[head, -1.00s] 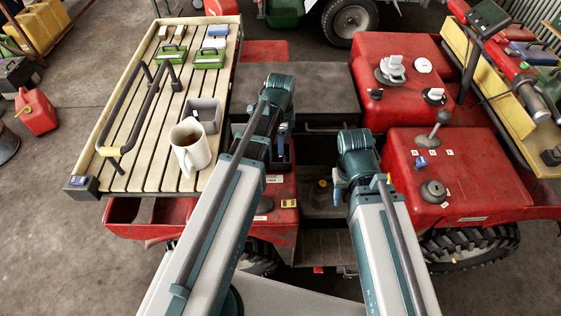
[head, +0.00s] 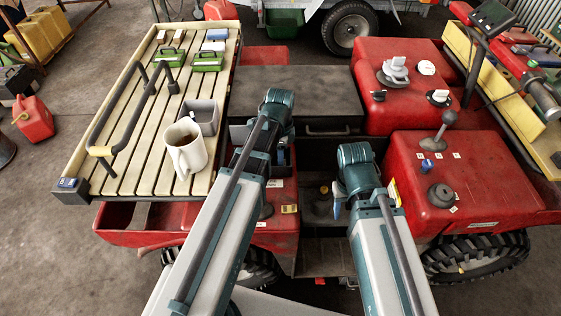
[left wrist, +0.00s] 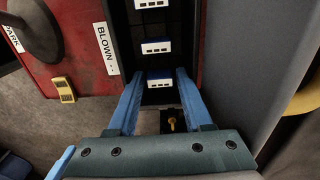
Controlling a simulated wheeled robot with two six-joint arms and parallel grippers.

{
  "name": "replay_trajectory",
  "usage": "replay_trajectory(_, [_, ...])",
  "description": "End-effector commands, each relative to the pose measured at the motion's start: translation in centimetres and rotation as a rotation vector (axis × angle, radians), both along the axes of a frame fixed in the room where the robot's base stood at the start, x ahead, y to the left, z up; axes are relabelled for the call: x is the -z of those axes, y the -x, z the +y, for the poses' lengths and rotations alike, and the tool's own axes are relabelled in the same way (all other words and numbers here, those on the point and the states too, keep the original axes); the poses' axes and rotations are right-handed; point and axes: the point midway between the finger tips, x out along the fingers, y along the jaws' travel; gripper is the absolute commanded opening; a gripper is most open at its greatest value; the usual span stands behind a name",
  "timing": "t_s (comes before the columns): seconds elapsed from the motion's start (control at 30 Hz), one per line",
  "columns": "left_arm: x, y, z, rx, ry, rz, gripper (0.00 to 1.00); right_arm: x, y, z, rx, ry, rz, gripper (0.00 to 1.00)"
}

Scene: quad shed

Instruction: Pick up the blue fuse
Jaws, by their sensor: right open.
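In the left wrist view, several small fuses with white faces and blue edges sit in a column in a dark slotted panel. The nearest blue fuse (left wrist: 160,82) lies between the fingertips of my left gripper (left wrist: 160,74). The two blue fingers are apart, one on each side of it, and I cannot tell whether they touch it. A second fuse (left wrist: 157,47) sits just beyond it. In the head view, my left gripper (head: 281,158) is at the red vehicle's front, mostly hidden by its own wrist. My right gripper (head: 338,208) is open and empty beside the dark gap.
A "BLOWN" label (left wrist: 106,48) and a yellow tag (left wrist: 64,90) are left of the fuses; a grey wall (left wrist: 240,60) rises close on the right. On the slatted rack (head: 115,170) stand a mug (head: 186,146) and a grey bin (head: 207,112). A lever (head: 440,130) stands at right.

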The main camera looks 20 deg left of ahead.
Motion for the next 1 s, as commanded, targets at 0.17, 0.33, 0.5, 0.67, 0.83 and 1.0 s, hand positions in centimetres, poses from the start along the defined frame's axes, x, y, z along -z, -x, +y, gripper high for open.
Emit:
replay_trajectory(0.17, [0.0, 0.0, 0.0, 0.0, 0.0, 0.0, 0.15, 0.0, 0.0, 0.0, 0.0, 0.0, 0.0, 0.5])
replay_trajectory(0.33, [0.0, 0.0, 0.0, 0.0, 0.0, 0.0, 0.0, 0.0, 0.0, 0.0, 0.0, 0.0, 0.0, 0.5])
replay_trajectory(0.5, [0.0, 0.0, 0.0, 0.0, 0.0, 0.0, 0.0, 0.0, 0.0, 0.0, 0.0, 0.0, 0.0, 0.5])
replay_trajectory(0.67, [-0.1, 0.0, 0.0, 0.0, 0.0, 0.0, 0.0, -0.2, 0.0, 0.0, 0.0, 0.0, 0.0, 0.5])
replay_trajectory(0.83, [-0.7, 0.0, 0.0, 0.0, 0.0, 0.0, 0.0, -0.7, 0.0, 0.0, 0.0, 0.0, 0.0, 0.5])
replay_trajectory(1.0, [-1.8, 0.0, 0.0, 0.0, 0.0, 0.0, 0.0, -1.8, 0.0, 0.0, 0.0, 0.0, 0.0, 0.5])
